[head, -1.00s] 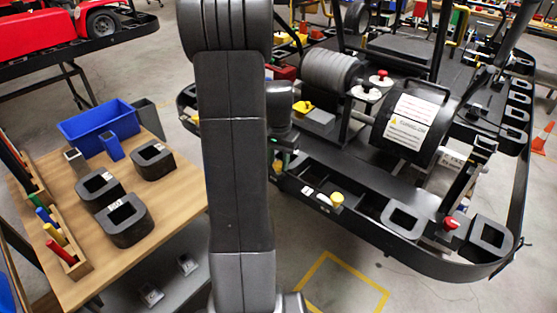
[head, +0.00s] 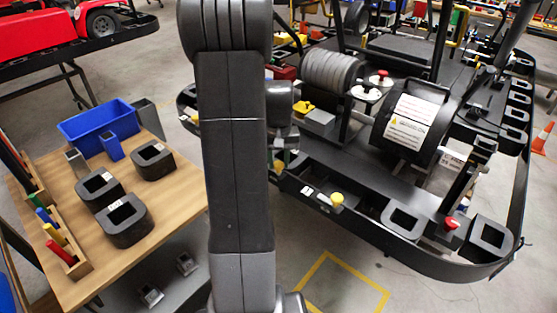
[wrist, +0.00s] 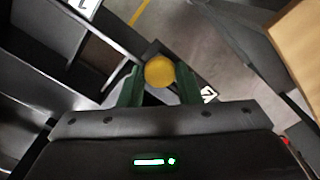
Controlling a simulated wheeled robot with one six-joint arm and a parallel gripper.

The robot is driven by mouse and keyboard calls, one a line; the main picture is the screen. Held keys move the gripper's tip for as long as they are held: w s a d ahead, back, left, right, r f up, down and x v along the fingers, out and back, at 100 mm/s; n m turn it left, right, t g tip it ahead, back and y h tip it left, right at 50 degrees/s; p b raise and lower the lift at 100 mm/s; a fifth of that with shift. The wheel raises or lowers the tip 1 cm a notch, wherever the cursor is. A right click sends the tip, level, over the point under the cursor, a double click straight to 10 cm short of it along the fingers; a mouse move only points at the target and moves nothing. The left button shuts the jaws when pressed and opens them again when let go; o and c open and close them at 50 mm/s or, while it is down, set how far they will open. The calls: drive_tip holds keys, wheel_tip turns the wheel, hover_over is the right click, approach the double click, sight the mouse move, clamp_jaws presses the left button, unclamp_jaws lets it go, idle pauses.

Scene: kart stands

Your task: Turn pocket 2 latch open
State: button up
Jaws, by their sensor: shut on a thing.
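In the wrist view, the yellow latch knob (wrist: 160,71) sits between the two dark green fingers of my gripper (wrist: 160,84). The fingers are shut on it from both sides. A white label reading 2 (wrist: 208,95) is just right of the right finger. The latch body under the knob is mostly hidden, so I cannot tell how far it is turned. In the head view my arm covers most of the gripper and this knob, at the left part of the kart's front edge.
A second yellow knob (head: 337,199) and a red knob (head: 451,223) stand along the black kart's front tray (head: 370,222). A wooden table (head: 165,210) at the left bears black blocks (head: 125,222) and a blue bin (head: 98,128). Floor shows between them.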

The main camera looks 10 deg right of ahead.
sight(279, 164)
idle(0.3)
drive_tip(key=o, duration=1)
drive_tip(key=shift+c, duration=0.2)
drive_tip(key=shift+r, duration=0.1)
wheel_tip(279, 164, up, 14)
drive_tip(key=shift+f, duration=0.25)
wheel_tip(279, 164, down, 14)
drive_tip(key=shift+r, duration=0.15)
